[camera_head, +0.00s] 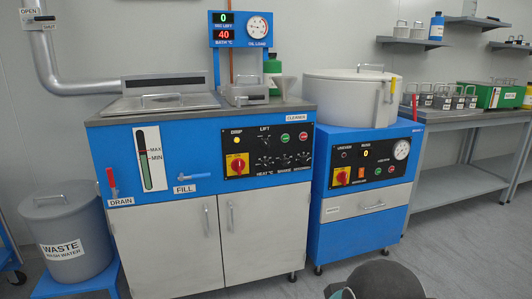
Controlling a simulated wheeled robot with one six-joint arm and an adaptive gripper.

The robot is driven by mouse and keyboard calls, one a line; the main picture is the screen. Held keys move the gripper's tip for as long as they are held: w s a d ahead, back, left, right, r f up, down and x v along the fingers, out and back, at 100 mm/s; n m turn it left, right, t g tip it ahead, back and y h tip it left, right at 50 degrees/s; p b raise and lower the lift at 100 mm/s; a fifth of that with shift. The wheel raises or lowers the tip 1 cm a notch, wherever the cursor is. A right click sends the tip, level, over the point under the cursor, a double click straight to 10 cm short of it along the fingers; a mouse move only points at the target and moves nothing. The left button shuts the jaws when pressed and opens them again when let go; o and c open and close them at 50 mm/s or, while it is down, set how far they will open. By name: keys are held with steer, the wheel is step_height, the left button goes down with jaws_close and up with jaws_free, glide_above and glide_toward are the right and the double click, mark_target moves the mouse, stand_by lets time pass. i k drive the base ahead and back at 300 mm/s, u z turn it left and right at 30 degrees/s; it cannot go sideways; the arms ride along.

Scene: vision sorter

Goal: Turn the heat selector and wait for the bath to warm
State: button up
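The blue cleaner cabinet (100,160) stands at left centre, with a black control panel (250,152) on its front. The heat selector (264,161) is the small dark knob above the "HEAT °C" label; its setting is too small to read. A display (241,30) above the cabinet shows green 0 for seconds left and red 40 for bath °C. The bath lid (161,104) is down on the cabinet top. A dark rounded part of mine (385,282) shows at the bottom edge, but no gripper fingers are in view.
A red-and-yellow switch (237,164) is left of the selector. A second blue machine (325,160) with a white round lid (350,95) stands right of the cabinet. A grey waste bin (68,235) is at far left. The floor at lower right (460,245) is clear.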

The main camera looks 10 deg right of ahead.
mark_target(265, 164)
steer(key=k, duration=1.1)
steer(key=u, duration=0.85)
steer(key=i, duration=0.9)
steer(key=z, duration=0.6)
steer(key=i, duration=0.65)
steer(key=z, duration=0.55)
